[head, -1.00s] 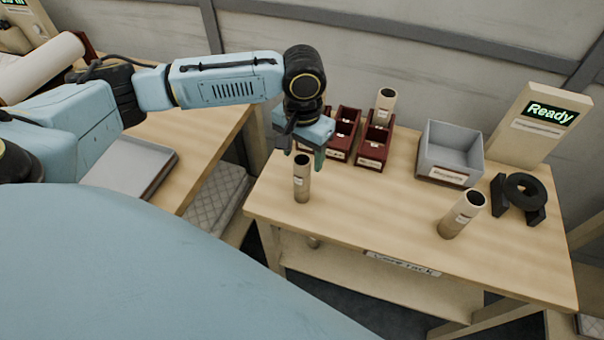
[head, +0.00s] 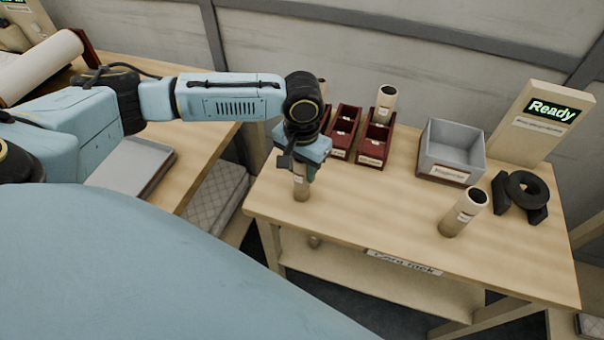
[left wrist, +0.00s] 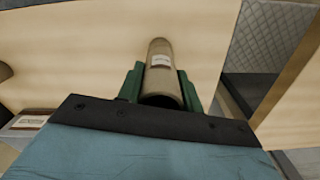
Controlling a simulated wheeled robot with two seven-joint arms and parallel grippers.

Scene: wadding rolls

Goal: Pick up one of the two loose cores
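One loose core (head: 301,188), a tan cardboard tube with a white label, stands upright at the left front of the table. My left gripper (head: 305,172) is lowered over its upper part and hides its top. In the left wrist view the green fingers (left wrist: 161,85) stand on both sides of this core (left wrist: 161,50), close to its wall. They look open, with at most a thin gap. The other loose core (head: 462,213) stands upright at the right front of the table, clear of the gripper. My right gripper is out of view.
Dark red bins (head: 373,146) stand behind the gripper; a tube (head: 385,103) stands in one. A grey box (head: 451,153), a black ring-shaped holder (head: 522,192) and a "Ready" display (head: 545,115) are at the right. The table (head: 380,215) between the two loose cores is clear.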

